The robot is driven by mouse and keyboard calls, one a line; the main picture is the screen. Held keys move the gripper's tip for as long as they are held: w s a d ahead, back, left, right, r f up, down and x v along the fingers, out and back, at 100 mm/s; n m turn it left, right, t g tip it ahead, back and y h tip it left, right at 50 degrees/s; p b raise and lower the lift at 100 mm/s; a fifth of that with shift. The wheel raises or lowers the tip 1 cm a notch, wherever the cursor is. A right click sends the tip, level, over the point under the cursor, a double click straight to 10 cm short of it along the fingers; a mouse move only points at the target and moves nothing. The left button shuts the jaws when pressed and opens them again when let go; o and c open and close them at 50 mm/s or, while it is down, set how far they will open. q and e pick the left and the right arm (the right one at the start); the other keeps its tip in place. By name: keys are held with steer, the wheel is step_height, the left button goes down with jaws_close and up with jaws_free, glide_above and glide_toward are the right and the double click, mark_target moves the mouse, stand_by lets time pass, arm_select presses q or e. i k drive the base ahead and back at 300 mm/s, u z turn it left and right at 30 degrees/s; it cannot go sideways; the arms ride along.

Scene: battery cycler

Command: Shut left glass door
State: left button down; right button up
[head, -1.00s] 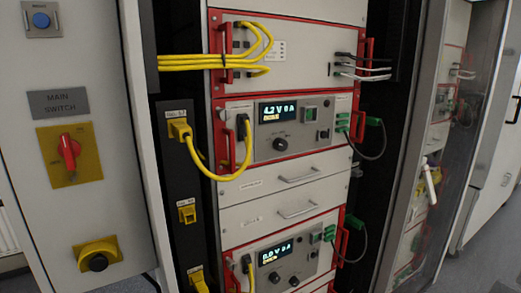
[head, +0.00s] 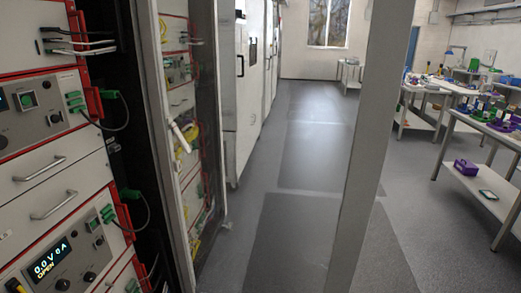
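A tall narrow glass panel in a grey frame (head: 153,110) stands just right of the open red-edged rack at the left of the head view. A pale handle-like piece (head: 183,134) shows against the glass, and rack units show behind it. A second tall grey upright (head: 372,140) crosses the view right of centre, close to me and slightly slanted in the picture. It looks like the outer edge of an open door; whether glass fills the space beside it I cannot tell. Which of these belongs to the left glass door is unclear. Neither gripper is in view.
The rack (head: 50,160) with cables and a lit display fills the left. White cabinets (head: 250,80) line the aisle beyond. The grey floor (head: 290,190) is clear towards the window. Worktables (head: 490,145) with small items stand at the right.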

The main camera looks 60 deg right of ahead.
mark_target(391, 25)
steer(key=k, duration=0.7)
steer(key=z, duration=3.05)
steer(key=i, duration=3.35)
steer(key=u, duration=4.4)
